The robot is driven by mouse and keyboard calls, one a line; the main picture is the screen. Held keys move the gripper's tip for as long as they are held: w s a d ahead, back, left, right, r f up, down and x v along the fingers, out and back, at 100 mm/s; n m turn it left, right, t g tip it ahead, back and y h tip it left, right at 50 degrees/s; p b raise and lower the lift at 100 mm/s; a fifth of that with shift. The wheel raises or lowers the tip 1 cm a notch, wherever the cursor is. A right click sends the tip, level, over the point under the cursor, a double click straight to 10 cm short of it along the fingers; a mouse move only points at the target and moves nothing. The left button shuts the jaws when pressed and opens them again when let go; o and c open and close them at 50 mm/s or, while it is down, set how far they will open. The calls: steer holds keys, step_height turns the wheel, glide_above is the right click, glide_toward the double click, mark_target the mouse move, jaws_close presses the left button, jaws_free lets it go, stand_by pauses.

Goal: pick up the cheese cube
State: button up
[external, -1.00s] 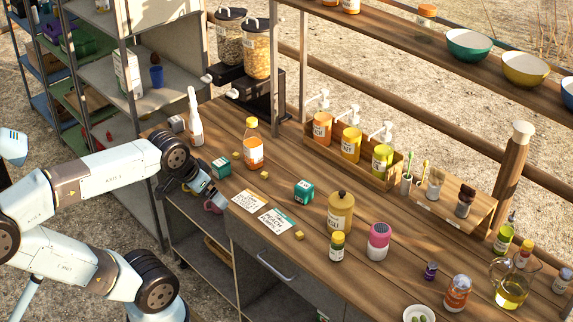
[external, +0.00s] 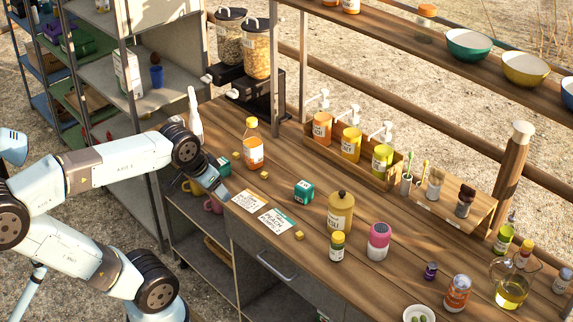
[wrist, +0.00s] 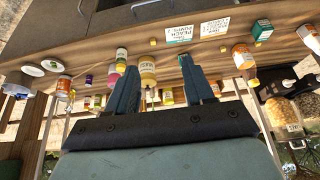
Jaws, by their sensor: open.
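Three small yellow cheese cubes lie on the wooden counter. One cube (external: 299,235) is beside the lower card; it shows in the wrist view (wrist: 153,42) too. Another cube (external: 264,175) is right of the orange-labelled bottle, and a third cube (external: 236,155) is left of it. I cannot tell which cube is meant. My gripper (external: 223,195) is at the counter's front edge, left of the cards, apart from all cubes. In the wrist view its fingers (wrist: 158,75) are spread with nothing held between them.
Two cards (external: 249,200) lie near the gripper. A green tin (external: 303,191), an orange-labelled bottle (external: 253,150), a yellow canister (external: 340,212) and a pink-topped shaker (external: 378,241) stand on the counter. A pump-bottle crate (external: 340,165) is behind.

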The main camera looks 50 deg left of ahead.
steer(key=w+d+f+g, duration=0.2)
steer(key=w+f+g, duration=0.15)
steer(key=w, duration=1.05)
steer(key=m+g, duration=0.2)
glide_above(298, 234)
steer(key=f, duration=2.1)
steer(key=shift+d+f, duration=0.25)
steer(key=shift+f, duration=0.05)
steer(key=shift+a+f, duration=0.2)
steer(key=shift+f, duration=2.45)
jaws_close()
